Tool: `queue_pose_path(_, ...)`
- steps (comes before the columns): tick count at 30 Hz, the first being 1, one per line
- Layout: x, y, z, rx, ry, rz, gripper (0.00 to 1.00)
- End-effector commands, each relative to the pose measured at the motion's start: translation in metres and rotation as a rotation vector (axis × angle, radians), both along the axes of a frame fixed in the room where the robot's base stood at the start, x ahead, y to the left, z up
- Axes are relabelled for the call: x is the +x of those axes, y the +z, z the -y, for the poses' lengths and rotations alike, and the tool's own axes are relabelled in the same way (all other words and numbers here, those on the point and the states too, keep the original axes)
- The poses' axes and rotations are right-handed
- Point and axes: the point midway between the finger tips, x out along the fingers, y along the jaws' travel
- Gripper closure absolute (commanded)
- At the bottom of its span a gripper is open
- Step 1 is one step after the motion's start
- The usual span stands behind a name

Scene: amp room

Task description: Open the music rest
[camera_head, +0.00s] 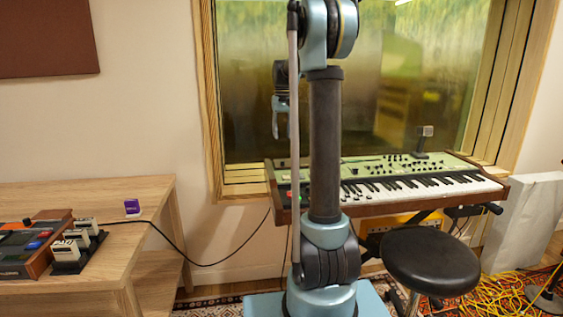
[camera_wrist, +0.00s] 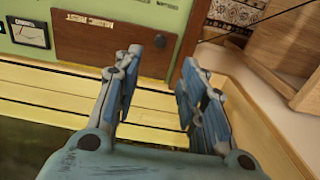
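The music rest is a brown wooden panel (camera_wrist: 92,38) with "MUSIC REST" lettering, set in the green top of the keyboard instrument. It lies flat and looks closed in the wrist view. A small dark knob (camera_wrist: 160,41) sits near its right end. My gripper (camera_wrist: 160,64) is open and empty, its fingers spread just short of the panel's near edge. I cannot tell the height gap. In the head view the keyboard (camera_head: 410,188) stands before the window, partly covered by my arm, and my gripper (camera_head: 283,118) hangs at its left end. I cannot make out the panel there.
A black stool (camera_head: 430,260) stands in front of the keyboard. A wooden desk (camera_head: 90,192) with pedals is at the left. A cable runs from it to the keyboard. Orange cables (camera_head: 505,295) lie on the floor at right. A wooden window frame (camera_head: 212,110) stands behind.

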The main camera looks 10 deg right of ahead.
Motion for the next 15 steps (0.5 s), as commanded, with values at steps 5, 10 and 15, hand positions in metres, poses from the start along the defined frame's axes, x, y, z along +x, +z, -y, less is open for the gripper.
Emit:
queue_pose_path(5, 0.0, -0.033, 0.0, 0.0, 0.0, 0.0, 0.62)
queue_pose_path(10, 0.0, -0.062, 0.0, 0.0, 0.0, 0.0, 0.62)
queue_pose_path(15, 0.0, -0.091, 0.0, 0.0, 0.0, 0.0, 0.62)
